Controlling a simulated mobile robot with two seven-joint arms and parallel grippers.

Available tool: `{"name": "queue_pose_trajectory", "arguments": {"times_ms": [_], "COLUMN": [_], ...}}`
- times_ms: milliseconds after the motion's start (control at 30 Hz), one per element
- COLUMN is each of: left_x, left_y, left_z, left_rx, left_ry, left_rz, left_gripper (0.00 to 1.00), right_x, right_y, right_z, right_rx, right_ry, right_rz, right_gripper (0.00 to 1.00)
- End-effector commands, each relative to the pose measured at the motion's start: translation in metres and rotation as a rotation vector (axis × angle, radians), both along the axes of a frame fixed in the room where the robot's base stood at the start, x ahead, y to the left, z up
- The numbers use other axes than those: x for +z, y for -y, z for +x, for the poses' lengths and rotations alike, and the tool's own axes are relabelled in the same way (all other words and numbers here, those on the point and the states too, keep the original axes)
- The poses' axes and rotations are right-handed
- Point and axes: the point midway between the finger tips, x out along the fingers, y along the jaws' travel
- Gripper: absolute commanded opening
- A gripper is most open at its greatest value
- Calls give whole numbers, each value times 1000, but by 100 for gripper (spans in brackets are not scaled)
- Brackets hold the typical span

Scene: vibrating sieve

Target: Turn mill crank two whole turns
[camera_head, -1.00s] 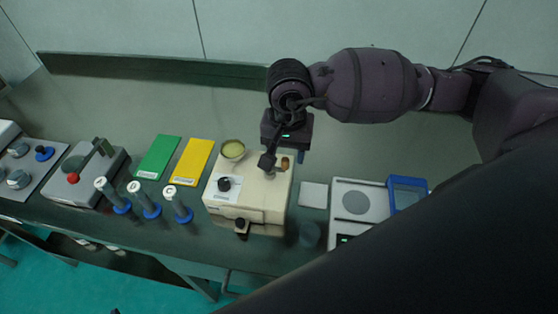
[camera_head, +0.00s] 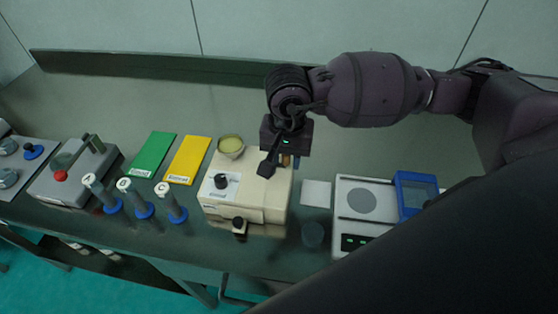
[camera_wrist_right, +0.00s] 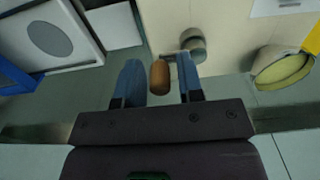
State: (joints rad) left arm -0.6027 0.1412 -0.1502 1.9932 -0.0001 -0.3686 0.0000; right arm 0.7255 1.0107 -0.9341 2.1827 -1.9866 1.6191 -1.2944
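The mill is a cream box (camera_head: 245,197) with a dark knob on its front and a bowl (camera_head: 231,146) at its top back corner. In the right wrist view its crank has a round metal hub (camera_wrist_right: 194,48) and a wooden handle (camera_wrist_right: 160,77). My right gripper (camera_head: 288,158) is over the mill's back right part and partly hides the crank in the head view. In the wrist view the blue fingers of this gripper (camera_wrist_right: 160,84) are apart, with the handle between them and small gaps on both sides. My left gripper is not in view.
Right of the mill are a white square (camera_head: 316,194), a scale (camera_head: 362,200) and a blue-framed device (camera_head: 416,192). Left are yellow (camera_head: 189,160) and green (camera_head: 151,155) mats, several blue-based tubes (camera_head: 142,198) and a grey device (camera_head: 75,178). My dark arm covers the lower right.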

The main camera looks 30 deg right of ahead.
Motion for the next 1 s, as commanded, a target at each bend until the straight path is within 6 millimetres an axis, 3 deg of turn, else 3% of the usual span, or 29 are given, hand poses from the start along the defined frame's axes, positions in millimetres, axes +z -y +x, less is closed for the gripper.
{"name": "queue_pose_trajectory", "arguments": {"times_ms": [33, 167, 1000], "left_x": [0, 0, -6], "left_y": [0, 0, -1], "left_z": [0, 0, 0], "left_rx": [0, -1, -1], "left_ry": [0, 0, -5], "left_rz": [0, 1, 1], "left_gripper": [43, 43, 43], "right_x": [0, 0, 0], "right_y": [0, 0, -15], "right_z": [0, 0, -12], "right_rx": [0, 0, 0], "right_ry": [0, 0, -1], "right_rz": [0, 0, 1], "right_gripper": [27, 9, 9]}}
